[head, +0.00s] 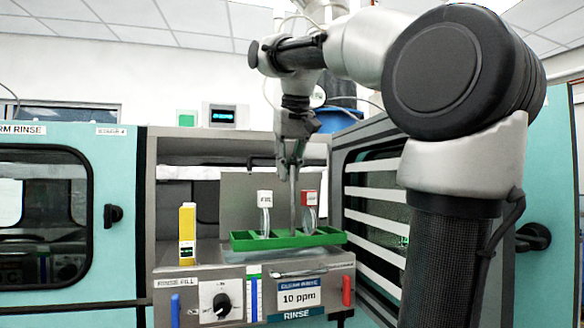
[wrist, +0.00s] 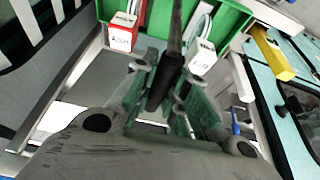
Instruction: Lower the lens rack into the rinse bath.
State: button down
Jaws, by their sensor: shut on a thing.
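The green lens rack (head: 243,242) is a long tray with compartments and a tall grey post (head: 294,205). My gripper (head: 296,158) is shut on the upper part of the post, with the tray hanging below. In the wrist view, the fingers (wrist: 163,88) close around the dark post and the green rack (wrist: 232,18) shows at the top. The tray is roughly level at the top of the rinse bath (head: 218,256), behind its front panel. I cannot tell whether its underside is above the rim or inside. The bath's interior is hidden.
A white-tagged item (head: 264,198) and a red-tagged item (head: 310,198) stand at the rack, either side of the post. A yellow block (head: 187,235) stands left of the rack. Cabinet walls enclose the bay, with an open door (head: 375,215) close on the right.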

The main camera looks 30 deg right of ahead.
jog(key=w+d, duration=0.2)
jog(key=w, duration=0.5)
jog(key=shift+f, duration=0.2)
jog(key=shift+a, duration=0.1)
dwell(0.7)
